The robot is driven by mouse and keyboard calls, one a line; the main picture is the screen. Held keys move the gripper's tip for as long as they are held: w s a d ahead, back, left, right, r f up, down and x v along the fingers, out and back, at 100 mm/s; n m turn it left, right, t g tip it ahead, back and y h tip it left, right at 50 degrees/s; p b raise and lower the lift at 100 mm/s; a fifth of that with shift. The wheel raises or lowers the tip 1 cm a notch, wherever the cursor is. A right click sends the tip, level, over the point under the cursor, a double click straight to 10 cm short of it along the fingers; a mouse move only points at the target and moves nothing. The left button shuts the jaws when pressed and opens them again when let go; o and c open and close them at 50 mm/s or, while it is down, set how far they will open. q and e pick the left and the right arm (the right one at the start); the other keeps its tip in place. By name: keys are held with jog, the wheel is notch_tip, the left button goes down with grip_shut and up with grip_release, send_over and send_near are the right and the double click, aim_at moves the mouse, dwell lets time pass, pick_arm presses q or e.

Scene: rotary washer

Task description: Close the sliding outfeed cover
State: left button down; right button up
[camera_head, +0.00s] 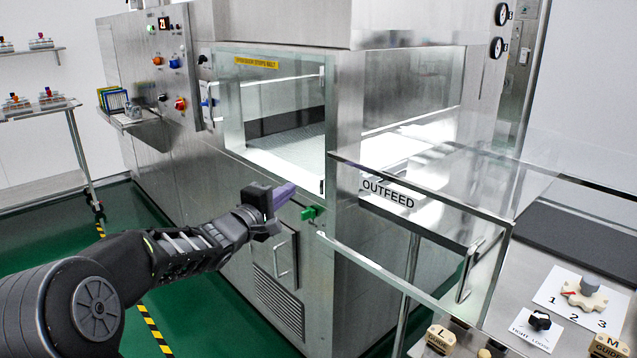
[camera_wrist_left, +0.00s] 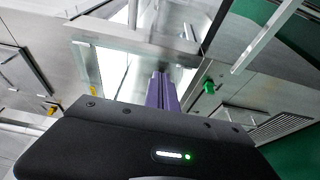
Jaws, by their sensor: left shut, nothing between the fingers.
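The clear outfeed cover with a thin metal frame (camera_head: 440,196) stands out to the right of the washer, by the OUTFEED label (camera_head: 388,193). A bar handle (camera_head: 469,271) is on its near right end. The lit outfeed conveyor area shows through the clear panels. My left gripper (camera_head: 284,196), with purple fingers, is shut and empty in front of the washer, left of the cover and apart from the handle. Its fingers (camera_wrist_left: 161,92) also show in the left wrist view, pressed together. My right gripper is not in view.
A green knob (camera_head: 312,213) sits on the washer front just right of my left fingers. The washer window (camera_head: 270,105) is behind them. A bench at lower right holds a numbered dial card (camera_head: 577,301) and guide blocks (camera_head: 440,339). Green floor (camera_head: 215,312) is open at lower left.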

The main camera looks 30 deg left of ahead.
pick_arm(q)
jog(key=w+d+b, duration=0.1)
jog(key=w+d, duration=0.2)
jog(key=w, duration=0.5)
jog(key=shift+w+d, duration=0.35)
jog(key=shift+d, duration=0.05)
dwell(0.4)
